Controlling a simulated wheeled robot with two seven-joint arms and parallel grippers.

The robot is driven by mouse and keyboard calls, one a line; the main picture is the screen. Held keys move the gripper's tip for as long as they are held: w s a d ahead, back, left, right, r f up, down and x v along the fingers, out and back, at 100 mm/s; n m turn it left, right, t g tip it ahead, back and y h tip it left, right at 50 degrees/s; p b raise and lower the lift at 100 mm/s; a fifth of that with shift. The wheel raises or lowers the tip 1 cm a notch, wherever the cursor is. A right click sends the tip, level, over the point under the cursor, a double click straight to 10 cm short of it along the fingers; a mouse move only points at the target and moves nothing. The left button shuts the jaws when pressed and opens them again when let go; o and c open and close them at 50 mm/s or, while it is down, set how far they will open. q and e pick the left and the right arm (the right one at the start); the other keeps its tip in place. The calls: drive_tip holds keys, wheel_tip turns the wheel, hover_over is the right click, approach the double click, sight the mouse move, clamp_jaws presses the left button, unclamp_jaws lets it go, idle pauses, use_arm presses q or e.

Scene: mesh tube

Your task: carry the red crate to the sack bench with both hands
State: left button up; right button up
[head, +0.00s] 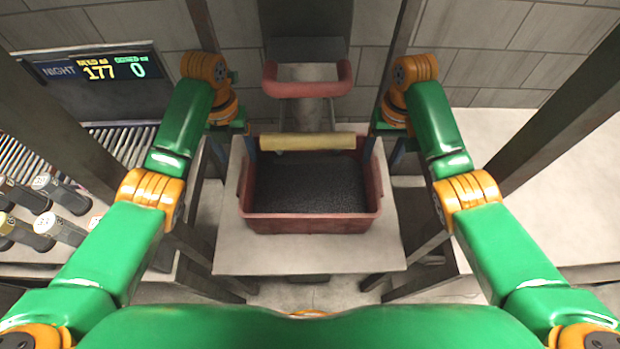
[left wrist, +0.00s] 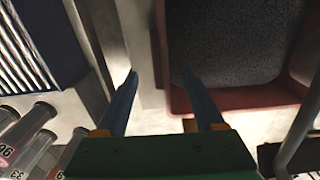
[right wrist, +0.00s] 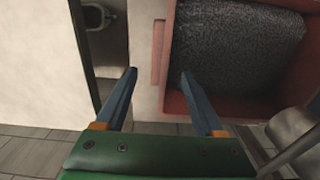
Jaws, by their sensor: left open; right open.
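The red crate (head: 310,225) sits on a pale table and is filled with dark granular material (head: 309,185). My left gripper (head: 246,146) is at its left side, pointing down, and my right gripper (head: 394,148) is at its right side. Both are open and empty. In the left wrist view the crate wall (left wrist: 160,30) runs between the two fingers, one outside and one over the inside. In the right wrist view the crate wall (right wrist: 169,70) likewise lies between the fingers. Whether any finger touches the crate cannot be told. I cannot identify the sack bench.
The pale table (head: 310,260) has bare room in front of the crate. A yellow bar (head: 307,141) crosses the crate's back, below a red-rimmed chute (head: 308,88). Dark posts flank both arms. Capped tubes (head: 60,228) and a roller rack stand left; a pale surface (head: 570,200) lies right.

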sight(244, 174)
use_arm(q)
drive_tip(key=shift+s+r, duration=0.2)
drive_tip(key=shift+s, duration=0.25)
use_arm(e)
drive_tip(key=shift+s+r, duration=0.2)
drive_tip(key=shift+s, duration=0.25)
use_arm(q)
drive_tip(key=shift+s+f, duration=0.1)
drive_tip(key=shift+s, duration=0.15)
use_arm(e)
drive_tip(key=shift+s+f, duration=0.1)
drive_tip(key=shift+s, duration=0.15)
use_arm(q)
drive_tip(key=f, duration=0.3)
drive_tip(key=w+f, duration=0.1)
drive_tip(key=f, duration=0.1)
drive_tip(key=shift+f, duration=0.35)
use_arm(e)
drive_tip(key=f, duration=0.3)
drive_tip(key=w+f, duration=0.1)
drive_tip(key=f, duration=0.1)
drive_tip(key=shift+f, duration=0.35)
use_arm(q)
drive_tip(key=shift+f, duration=0.4)
use_arm(e)
drive_tip(key=shift+f, duration=0.4)
use_arm(q)
drive_tip(key=shift+s+f, duration=0.25)
use_arm(e)
drive_tip(key=shift+s+f, duration=0.25)
